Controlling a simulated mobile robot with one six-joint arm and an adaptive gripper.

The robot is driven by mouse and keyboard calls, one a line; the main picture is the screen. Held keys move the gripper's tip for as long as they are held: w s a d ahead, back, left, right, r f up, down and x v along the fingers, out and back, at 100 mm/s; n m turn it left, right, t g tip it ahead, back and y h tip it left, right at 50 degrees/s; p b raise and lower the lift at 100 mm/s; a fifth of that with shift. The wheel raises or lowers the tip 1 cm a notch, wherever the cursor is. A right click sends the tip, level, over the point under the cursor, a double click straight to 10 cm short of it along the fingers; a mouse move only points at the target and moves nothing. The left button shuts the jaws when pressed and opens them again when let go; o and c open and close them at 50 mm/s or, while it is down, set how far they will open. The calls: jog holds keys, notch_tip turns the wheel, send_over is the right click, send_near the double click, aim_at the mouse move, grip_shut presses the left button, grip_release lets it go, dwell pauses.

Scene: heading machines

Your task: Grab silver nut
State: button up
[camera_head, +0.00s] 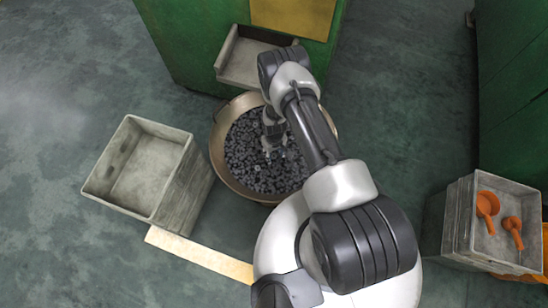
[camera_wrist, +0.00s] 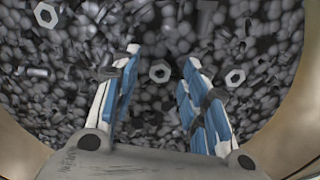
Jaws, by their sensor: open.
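Several silver hex nuts lie among dark bolts and parts in a round pan (camera_head: 222,166). In the wrist view, one silver nut (camera_wrist: 160,71) is centred just past the gap between my fingertips. Another silver nut (camera_wrist: 235,78) lies to the right of the right finger, and a third silver nut (camera_wrist: 46,15) is at the upper left. My gripper (camera_wrist: 162,62) is open and empty, with blue-padded fingers pointing down into the pan. In the head view my gripper (camera_head: 274,148) is over the pan's contents. Whether the fingertips touch the parts cannot be told.
An empty grey bin (camera_head: 143,165) stands left of the pan. A green machine (camera_head: 190,45) with a metal chute (camera_head: 245,60) is behind it. A grey crate (camera_head: 458,225) with orange scoops (camera_head: 487,205) stands at the right. The pan's rim (camera_wrist: 290,135) surrounds the parts.

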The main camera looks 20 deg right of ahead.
jog(key=shift+f, duration=0.3)
jog(key=shift+c, duration=0.2)
jog(key=c, duration=0.9)
jog(key=shift+r, duration=0.1)
